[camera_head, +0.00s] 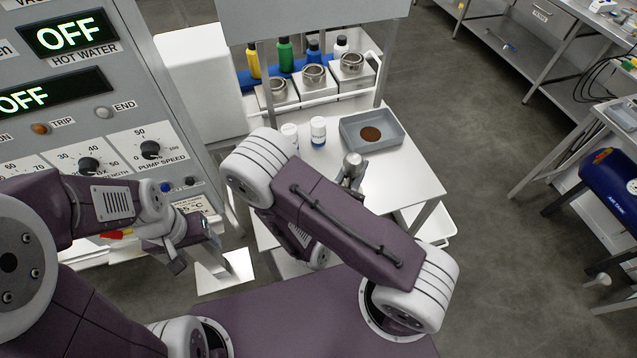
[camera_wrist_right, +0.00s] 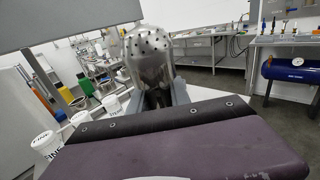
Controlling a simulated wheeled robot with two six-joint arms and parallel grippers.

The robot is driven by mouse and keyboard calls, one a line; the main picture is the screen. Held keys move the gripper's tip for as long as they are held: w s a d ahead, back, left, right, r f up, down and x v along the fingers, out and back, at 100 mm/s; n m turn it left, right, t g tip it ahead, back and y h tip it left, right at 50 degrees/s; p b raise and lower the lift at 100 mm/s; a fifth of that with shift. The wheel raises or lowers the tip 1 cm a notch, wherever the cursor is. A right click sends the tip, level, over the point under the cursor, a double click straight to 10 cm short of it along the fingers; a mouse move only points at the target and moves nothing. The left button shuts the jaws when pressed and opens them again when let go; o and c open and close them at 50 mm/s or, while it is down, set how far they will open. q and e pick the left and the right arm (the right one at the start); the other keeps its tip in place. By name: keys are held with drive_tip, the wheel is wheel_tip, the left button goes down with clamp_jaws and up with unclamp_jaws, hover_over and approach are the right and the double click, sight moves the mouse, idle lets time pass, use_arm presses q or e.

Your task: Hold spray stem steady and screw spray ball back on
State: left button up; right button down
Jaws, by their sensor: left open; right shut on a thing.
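The spray ball (camera_wrist_right: 148,52) is a shiny metal dome with small holes, upright in the right wrist view. My right gripper (camera_wrist_right: 158,98) is shut on its lower part. In the head view the spray ball (camera_head: 353,160) shows small above the white table, beyond my right arm, which hides most of that gripper. My left gripper (camera_head: 196,254) is open and empty at the lower left, in front of the control panel and apart from the spray ball. I cannot make out the spray stem in either view.
Bottles and metal-ringed blocks stand behind. A grey panel (camera_head: 310,15) overhangs the table's back. The control panel (camera_head: 90,90) is at left; open floor lies right.

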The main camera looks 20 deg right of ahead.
drive_tip(key=shift+s+a+r, duration=0.1)
drive_tip(key=shift+s+a, duration=0.05)
drive_tip(key=w+a+f+b, duration=0.6)
drive_tip(key=w+f+b, duration=0.1)
drive_tip(key=w+b, duration=0.2)
drive_tip(key=shift+w+a+b, duration=0.3)
drive_tip(key=shift+a+b, duration=0.05)
drive_tip(key=shift+b, duration=0.5)
wheel_tip(320, 180, down, 4)
drive_tip(key=shift+f, duration=0.1)
